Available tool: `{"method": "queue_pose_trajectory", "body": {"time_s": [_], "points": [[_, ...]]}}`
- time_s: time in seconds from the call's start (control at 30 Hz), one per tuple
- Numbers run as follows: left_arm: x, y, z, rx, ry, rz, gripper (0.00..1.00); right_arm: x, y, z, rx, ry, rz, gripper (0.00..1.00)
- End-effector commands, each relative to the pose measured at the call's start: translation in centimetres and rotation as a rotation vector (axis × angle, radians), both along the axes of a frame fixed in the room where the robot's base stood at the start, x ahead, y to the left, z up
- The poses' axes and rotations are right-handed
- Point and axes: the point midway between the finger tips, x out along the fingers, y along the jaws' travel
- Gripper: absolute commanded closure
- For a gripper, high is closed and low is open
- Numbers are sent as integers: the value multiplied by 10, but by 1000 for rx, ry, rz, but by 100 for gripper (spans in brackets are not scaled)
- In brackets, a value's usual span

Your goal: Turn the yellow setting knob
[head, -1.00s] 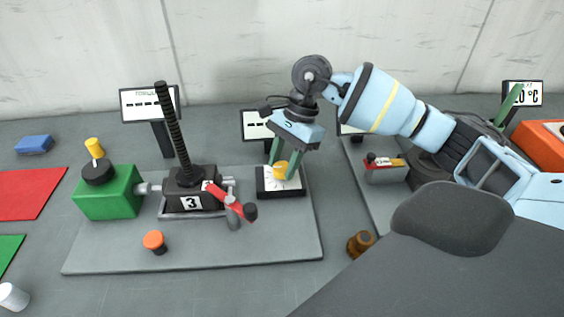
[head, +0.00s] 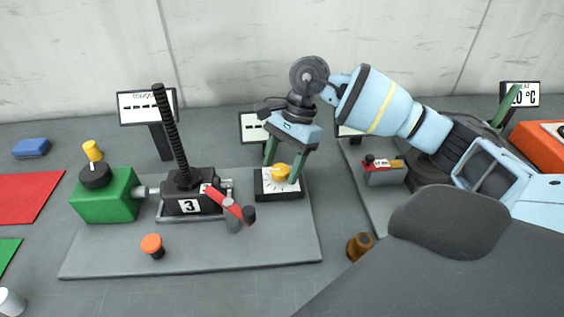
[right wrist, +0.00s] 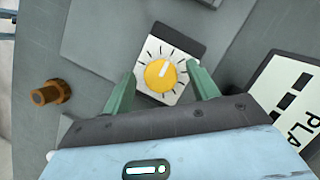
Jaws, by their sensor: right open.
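The yellow setting knob (head: 283,172) sits on a black box with a white dial plate (head: 268,186), on the right part of the grey base plate. In the right wrist view the knob (right wrist: 159,75) has a white pointer line and black tick marks around it. My right gripper (head: 282,176) points down over the dial, its two green fingers apart, one on each side of the knob. In the right wrist view the fingers (right wrist: 163,88) stand at the dial's edges with gaps to the knob. My left gripper does not show.
On the same base plate (head: 200,258) stand a black screw jack (head: 190,190) marked 3 with a red lever, a green box (head: 106,196) and an orange button (head: 152,243). A brown cylinder (head: 360,246) stands right of the plate. Display signs (head: 147,106) stand behind.

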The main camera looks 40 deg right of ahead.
Motion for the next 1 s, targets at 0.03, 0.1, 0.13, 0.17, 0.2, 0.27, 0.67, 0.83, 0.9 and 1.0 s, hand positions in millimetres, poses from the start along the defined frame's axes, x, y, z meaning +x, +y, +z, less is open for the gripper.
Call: {"method": "queue_pose_trajectory", "body": {"time_s": [0.03,0.1,0.13,0.17,0.2,0.27,0.67,0.83,0.9,1.0], "points": [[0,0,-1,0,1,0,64,1,-2,3,0,-1,-2,41],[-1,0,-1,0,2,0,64,1,-5,10,-1,-3,-2,41],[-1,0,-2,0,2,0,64,2,-6,14,0,-4,-3,41],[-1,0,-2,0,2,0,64,2,-8,18,1,-4,-3,41],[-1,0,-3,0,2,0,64,2,-10,24,-1,-3,-2,41],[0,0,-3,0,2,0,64,3,-14,33,0,-4,-3,41],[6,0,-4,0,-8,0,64,4,-29,71,0,-2,-1,41],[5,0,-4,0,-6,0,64,4,-29,71,0,-1,0,41],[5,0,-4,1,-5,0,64,4,-29,72,0,-1,0,41],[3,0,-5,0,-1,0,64,4,-29,71,0,-1,0,41]]}}
